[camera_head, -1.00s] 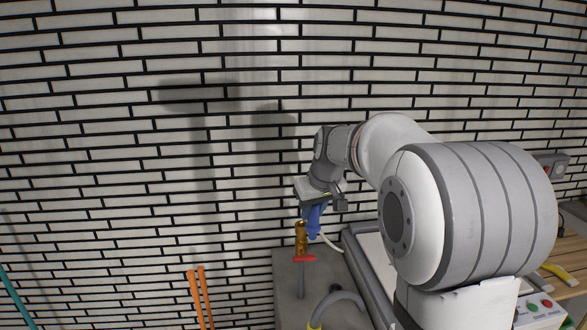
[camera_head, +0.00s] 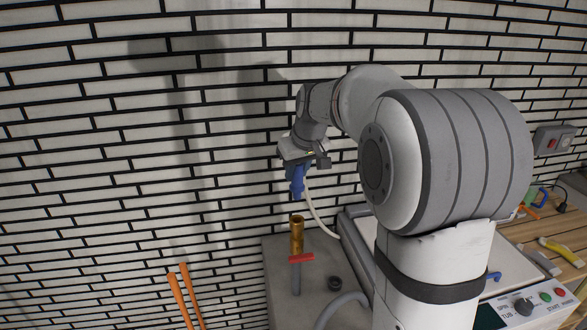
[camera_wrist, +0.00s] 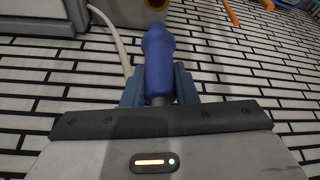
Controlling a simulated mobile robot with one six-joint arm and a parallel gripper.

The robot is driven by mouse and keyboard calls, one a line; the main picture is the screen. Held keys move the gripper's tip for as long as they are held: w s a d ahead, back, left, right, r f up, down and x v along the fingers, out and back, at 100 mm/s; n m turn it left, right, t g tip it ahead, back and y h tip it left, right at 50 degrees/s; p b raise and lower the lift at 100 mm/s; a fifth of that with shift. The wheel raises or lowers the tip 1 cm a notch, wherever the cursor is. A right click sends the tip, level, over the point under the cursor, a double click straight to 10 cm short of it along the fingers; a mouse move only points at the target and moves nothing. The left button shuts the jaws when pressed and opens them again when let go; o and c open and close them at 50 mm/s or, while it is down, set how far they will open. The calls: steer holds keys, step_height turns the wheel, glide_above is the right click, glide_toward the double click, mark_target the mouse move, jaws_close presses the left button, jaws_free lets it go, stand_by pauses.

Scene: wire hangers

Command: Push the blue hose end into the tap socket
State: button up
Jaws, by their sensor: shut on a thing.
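My gripper (camera_head: 297,168) is shut on the blue hose end (camera_head: 297,183), which hangs below the jaws with its tip down. The hose end also shows in the wrist view (camera_wrist: 158,55) between the two fingers (camera_wrist: 157,85). The brass tap socket (camera_head: 297,235) stands upright on a grey block, with a red handle (camera_head: 301,258) below its top. The hose end is above the socket, with a clear gap between them in the head view. In the wrist view a brass edge (camera_wrist: 156,4) shows at the top, near the hose tip.
A white hose (camera_head: 318,217) curves down from the hose end behind the tap. Two orange handles (camera_head: 183,297) are at lower left. A wooden bench (camera_head: 535,240) is at right. A brick wall stands behind.

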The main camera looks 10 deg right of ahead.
mark_target(300, 192)
steer(key=shift+f, duration=0.1)
steer(key=shift+f+b, duration=2.4)
steer(key=shift+f, duration=0.4)
steer(key=shift+f, duration=0.15)
steer(key=shift+f+b, duration=1.85)
steer(key=shift+f, duration=0.2)
steer(key=o, duration=1.1)
steer(key=shift+r, duration=0.1)
steer(key=v, duration=0.7)
steer(key=shift+s+r+b, duration=0.2)
steer(key=shift+r+b, duration=0.1)
steer(key=shift+b, duration=0.1)
